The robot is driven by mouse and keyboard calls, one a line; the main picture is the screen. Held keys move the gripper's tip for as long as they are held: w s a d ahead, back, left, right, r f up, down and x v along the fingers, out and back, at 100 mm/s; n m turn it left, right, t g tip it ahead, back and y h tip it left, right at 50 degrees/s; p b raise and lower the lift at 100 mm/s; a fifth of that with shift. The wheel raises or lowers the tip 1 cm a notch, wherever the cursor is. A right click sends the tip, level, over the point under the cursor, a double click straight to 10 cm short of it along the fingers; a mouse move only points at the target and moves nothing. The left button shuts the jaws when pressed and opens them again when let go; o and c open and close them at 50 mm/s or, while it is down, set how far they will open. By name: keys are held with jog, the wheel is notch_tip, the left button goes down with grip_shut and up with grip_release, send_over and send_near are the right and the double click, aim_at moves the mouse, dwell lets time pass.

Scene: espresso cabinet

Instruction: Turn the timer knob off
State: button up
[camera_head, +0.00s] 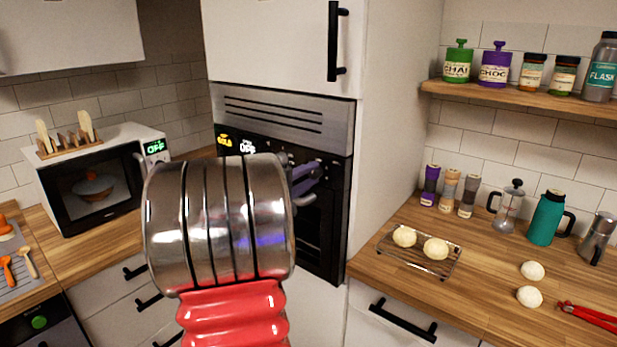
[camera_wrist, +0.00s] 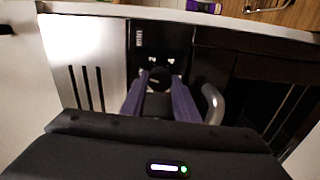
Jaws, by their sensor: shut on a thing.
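The built-in oven (camera_head: 330,218) stands in a tall white cabinet, with a black control panel below a steel vent (camera_head: 280,115). The panel shows a yellow readout (camera_head: 224,140), too small to read surely, and a white readout (camera_head: 247,146) that looks like "OFF". My gripper (camera_head: 308,172) has purple fingers and is at the right part of this panel. In the wrist view, my gripper (camera_wrist: 159,82) is shut on a dark round knob (camera_wrist: 158,74) with small white marks beside it. In the head view my arm and fingers hide the knob. Its exact setting is unclear.
A curved grey handle (camera_wrist: 213,103) is close beside my fingers. A microwave (camera_head: 95,185) stands on the left counter, its green display reading "OFF". The right counter holds a wire rack (camera_head: 418,262) with dough balls, a teal jug (camera_head: 546,218) and red tongs (camera_head: 588,315).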

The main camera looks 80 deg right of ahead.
jog(key=shift+w+f+n, duration=0.15)
jog(key=shift+n, duration=1.25)
jog(key=o, duration=1.1)
jog(key=shift+c, duration=0.2)
jog(key=v, duration=1.3)
jog(key=shift+w+a, duration=0.15)
jog(key=shift+a, duration=0.15)
